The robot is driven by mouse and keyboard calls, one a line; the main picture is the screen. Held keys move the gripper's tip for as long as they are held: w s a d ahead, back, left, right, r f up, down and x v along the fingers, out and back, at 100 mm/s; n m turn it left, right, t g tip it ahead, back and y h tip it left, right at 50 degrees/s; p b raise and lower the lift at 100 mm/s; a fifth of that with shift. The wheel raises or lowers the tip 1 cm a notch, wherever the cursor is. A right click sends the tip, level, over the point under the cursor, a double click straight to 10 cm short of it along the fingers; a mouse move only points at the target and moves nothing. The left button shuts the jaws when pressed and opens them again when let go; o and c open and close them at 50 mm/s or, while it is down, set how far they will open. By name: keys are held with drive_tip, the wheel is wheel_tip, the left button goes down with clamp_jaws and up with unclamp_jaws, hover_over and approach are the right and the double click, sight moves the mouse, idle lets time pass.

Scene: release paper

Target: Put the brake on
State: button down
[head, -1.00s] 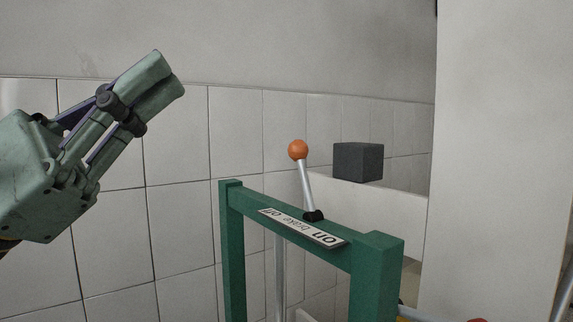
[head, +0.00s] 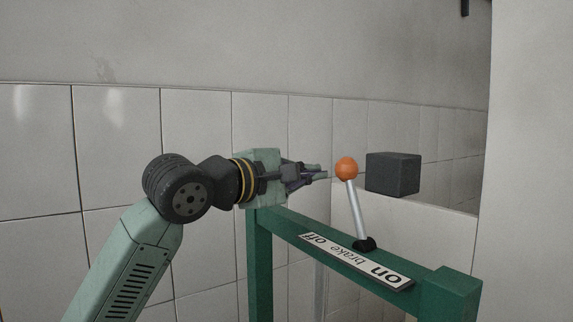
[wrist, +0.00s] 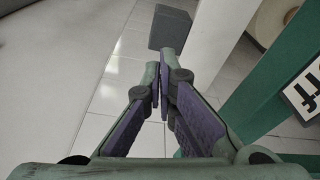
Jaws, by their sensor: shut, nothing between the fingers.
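The brake lever (head: 356,215) is a silver rod with an orange ball knob (head: 346,168), rising from a black pivot on a green frame (head: 262,265). The rod tilts to the left, toward the "off" end of the label plate (head: 355,262); "on" is at the right, near end. Part of the plate shows in the wrist view (wrist: 304,92). My gripper (head: 324,173) is shut and empty, its tips just left of the knob with a small apparent gap; I cannot tell the depth. In the wrist view my fingertips (wrist: 160,75) meet; the knob is not visible there.
A dark grey block (head: 393,174) sits on a white ledge (head: 430,205) behind and right of the lever. The tiled wall (head: 120,145) stands behind my arm.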

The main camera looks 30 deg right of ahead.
drive_tip(key=shift+s+a+r+p, duration=0.1)
drive_tip(key=shift+s+r+p, duration=0.15)
drive_tip(key=shift+s, duration=0.7)
drive_tip(key=shift+s+a+r+p, duration=0.1)
drive_tip(key=shift+s+r+p, duration=0.1)
drive_tip(key=shift+s, duration=0.7)
drive_tip(key=shift+s, duration=0.1)
drive_tip(key=s+d+r+m+h+b, duration=0.1)
drive_tip(key=s+r+m+b, duration=0.1)
drive_tip(key=s+m+b, duration=0.5)
drive_tip(key=shift+s+d+r+m+h, duration=0.2)
drive_tip(key=shift+s+r+m+h, duration=0.2)
drive_tip(key=shift+s+m, duration=1.15)
drive_tip(key=shift+s, duration=0.2)
